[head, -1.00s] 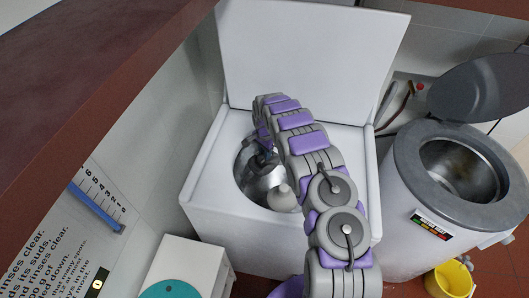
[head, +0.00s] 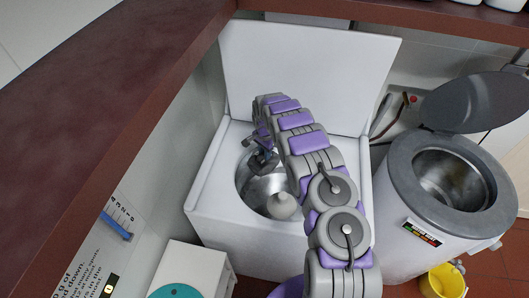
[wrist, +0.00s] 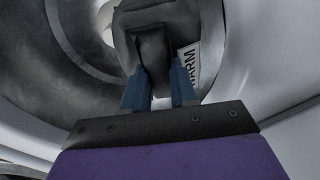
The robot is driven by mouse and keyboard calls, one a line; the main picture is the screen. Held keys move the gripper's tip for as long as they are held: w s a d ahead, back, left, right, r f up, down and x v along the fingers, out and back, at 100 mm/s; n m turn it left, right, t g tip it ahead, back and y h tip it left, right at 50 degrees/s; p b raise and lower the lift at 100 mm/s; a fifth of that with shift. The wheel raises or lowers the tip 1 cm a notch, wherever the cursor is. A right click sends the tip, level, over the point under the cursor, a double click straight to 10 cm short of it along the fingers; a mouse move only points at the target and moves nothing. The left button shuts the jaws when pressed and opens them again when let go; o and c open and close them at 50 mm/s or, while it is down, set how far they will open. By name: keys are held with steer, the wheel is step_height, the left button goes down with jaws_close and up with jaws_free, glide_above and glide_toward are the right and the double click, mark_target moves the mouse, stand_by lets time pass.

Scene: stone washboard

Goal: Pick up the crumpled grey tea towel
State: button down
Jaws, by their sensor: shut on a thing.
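My gripper (head: 262,160) is over the far left part of the round drum opening of the white top-loading washer (head: 215,195). A dark grey crumpled cloth, the tea towel (wrist: 150,22), is between the blue fingers of my gripper (wrist: 158,92) in the wrist view. The fingers are shut on it. In the head view the towel is small and dark at the gripper (head: 265,168), and its outline is hard to tell there. The metal drum with a pale central post (head: 283,205) is below.
The washer's white lid (head: 310,70) stands open behind. A grey round tub machine (head: 450,185) with its lid raised is at right, with a yellow bucket (head: 445,281) in front. A dark red ledge (head: 110,120) runs along the upper left. A white box (head: 190,268) stands at front left.

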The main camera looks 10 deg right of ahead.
step_height(320, 180, up, 12)
steer(key=p, duration=1.1)
steer(key=shift+r+p, duration=0.2)
steer(key=shift+p, duration=0.2)
steer(key=shift+s+b, duration=0.1)
steer(key=shift+b, duration=0.25)
